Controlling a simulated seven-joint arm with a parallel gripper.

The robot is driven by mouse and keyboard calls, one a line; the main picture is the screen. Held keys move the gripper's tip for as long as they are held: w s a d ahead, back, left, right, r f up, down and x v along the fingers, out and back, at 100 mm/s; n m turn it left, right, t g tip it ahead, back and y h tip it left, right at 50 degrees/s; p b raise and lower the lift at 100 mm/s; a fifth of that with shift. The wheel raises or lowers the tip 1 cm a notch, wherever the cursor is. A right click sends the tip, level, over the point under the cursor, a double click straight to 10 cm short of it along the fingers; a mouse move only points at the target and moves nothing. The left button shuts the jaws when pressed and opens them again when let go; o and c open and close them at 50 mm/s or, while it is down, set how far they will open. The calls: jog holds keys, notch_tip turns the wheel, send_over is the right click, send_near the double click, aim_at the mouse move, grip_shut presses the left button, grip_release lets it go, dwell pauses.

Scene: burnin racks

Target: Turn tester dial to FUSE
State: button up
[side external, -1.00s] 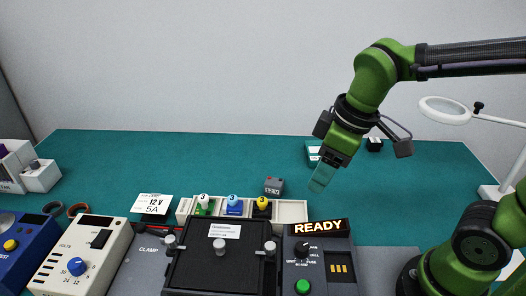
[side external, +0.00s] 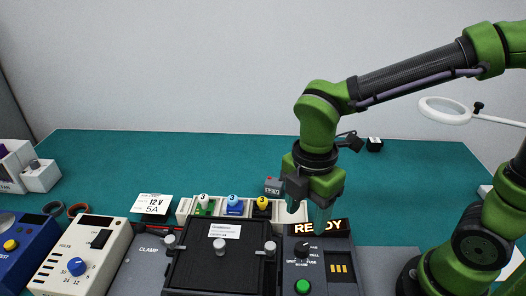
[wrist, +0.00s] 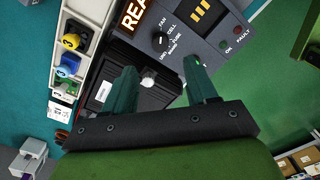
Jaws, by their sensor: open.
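The tester (side external: 342,272) is a dark grey panel at the front, with a black dial (side external: 302,249) near its top left. The dial also shows in the wrist view (wrist: 160,41), ringed by white labels including FAN, CELL, FUSE and UNIT. I cannot tell for sure which label it points to. My gripper (side external: 308,212) points down above the tester's back edge, apart from the dial. In the wrist view its two teal fingers (wrist: 160,68) are spread with nothing held between them, and the dial lies beyond the fingertips.
A READY display (side external: 335,227) stands behind the dial, partly covered by my gripper. A green button (side external: 303,286) is in front of it. The black clamp fixture (side external: 200,268) with metal knobs is to the left. A white tray (side external: 290,211) holds coloured numbered pieces. The teal table behind is mostly clear.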

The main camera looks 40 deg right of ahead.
aim_at(302, 246)
notch_tip(302, 246, down, 9)
jog(key=shift+f, duration=0.2)
jog(key=shift+c, duration=0.4)
jog(key=c, duration=1)
